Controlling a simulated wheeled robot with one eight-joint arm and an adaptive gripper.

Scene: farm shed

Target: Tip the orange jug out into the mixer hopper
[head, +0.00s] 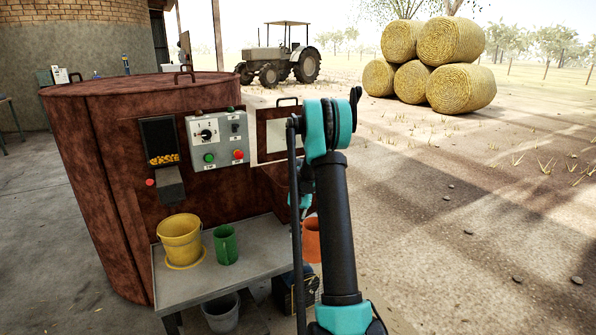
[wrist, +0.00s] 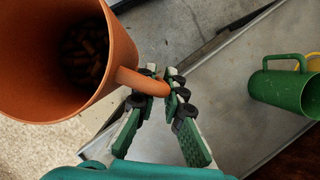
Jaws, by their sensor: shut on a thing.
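My gripper (wrist: 167,88) is shut on the handle of the orange jug (wrist: 120,50) in the wrist view. Brown pellets lie deep inside the jug, whose mouth faces the camera. In the head view the jug (head: 312,240) shows beside the bench's right end, partly hidden by my arm; the gripper is mostly hidden there. The rusty mixer (head: 110,150) stands at left. A rusty box on its right side (head: 268,188), below a raised framed flap (head: 270,133), looks like the hopper; my arm covers part of it and its inside is not visible.
A grey metal bench (head: 205,283) stands before the mixer, holding a yellow bucket (head: 180,240) and a green jug (head: 226,245). A grey bucket (head: 222,313) is below it. The mixer's control panel (head: 217,140) faces me. Open dirt ground lies to the right.

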